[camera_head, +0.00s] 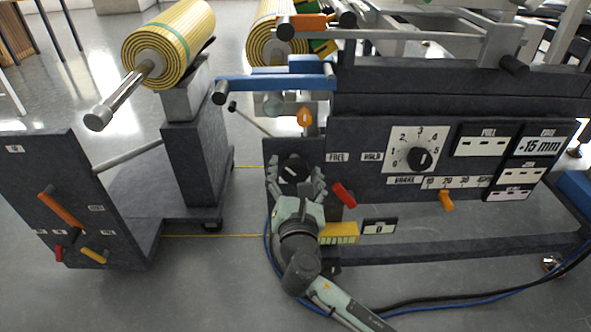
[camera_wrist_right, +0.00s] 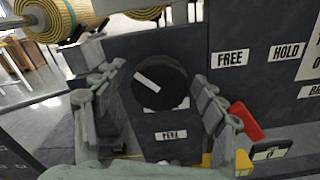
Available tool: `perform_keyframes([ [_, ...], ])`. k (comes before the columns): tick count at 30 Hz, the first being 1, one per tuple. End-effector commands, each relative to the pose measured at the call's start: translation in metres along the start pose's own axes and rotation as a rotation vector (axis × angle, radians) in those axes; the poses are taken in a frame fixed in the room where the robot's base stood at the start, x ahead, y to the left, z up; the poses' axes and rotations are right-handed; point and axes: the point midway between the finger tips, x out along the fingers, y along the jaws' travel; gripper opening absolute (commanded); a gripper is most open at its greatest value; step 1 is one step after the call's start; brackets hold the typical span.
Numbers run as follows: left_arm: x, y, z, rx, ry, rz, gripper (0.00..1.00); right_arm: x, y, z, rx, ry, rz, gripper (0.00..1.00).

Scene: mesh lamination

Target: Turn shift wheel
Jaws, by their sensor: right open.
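The shift wheel appears to be the round black knob with a white pointer bar (camera_wrist_right: 160,82) on the dark machine panel. In the right wrist view its bar tilts from upper left to lower right. In the head view the wheel (camera_head: 293,170) shows just beyond my right gripper (camera_head: 297,182). My right gripper is open, with one finger on each side of the wheel, and it also shows in the right wrist view (camera_wrist_right: 158,105). I cannot tell whether the fingers touch the wheel. My left gripper is not in view.
A red lever (camera_head: 344,195) sits close to the right of my right gripper, beside FREE and HOLD labels. A yellow block (camera_head: 339,233) is below it. A numbered dial (camera_head: 420,158) is farther right. A blue bar (camera_head: 275,84) juts out above. Yellow rolls (camera_head: 170,45) stand at upper left.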

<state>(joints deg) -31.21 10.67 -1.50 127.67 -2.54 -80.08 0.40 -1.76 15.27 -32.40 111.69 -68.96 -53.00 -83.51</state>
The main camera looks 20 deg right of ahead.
Motion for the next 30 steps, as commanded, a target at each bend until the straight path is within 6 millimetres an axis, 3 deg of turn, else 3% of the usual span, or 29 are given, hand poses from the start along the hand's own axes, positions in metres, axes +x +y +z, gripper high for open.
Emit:
perform_keyframes([
  [8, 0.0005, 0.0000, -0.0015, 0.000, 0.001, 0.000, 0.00, 0.0017, -0.0002, 0.0001, 0.001, 0.000, 0.000, 0.70],
  [20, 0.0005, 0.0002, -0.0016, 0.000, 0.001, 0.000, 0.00, 0.0014, -0.0003, 0.0000, 0.001, 0.000, -0.001, 0.21],
  [30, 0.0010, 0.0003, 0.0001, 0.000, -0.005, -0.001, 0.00, 0.0011, -0.0008, -0.0010, 0.056, 0.001, -0.002, 0.21],
])
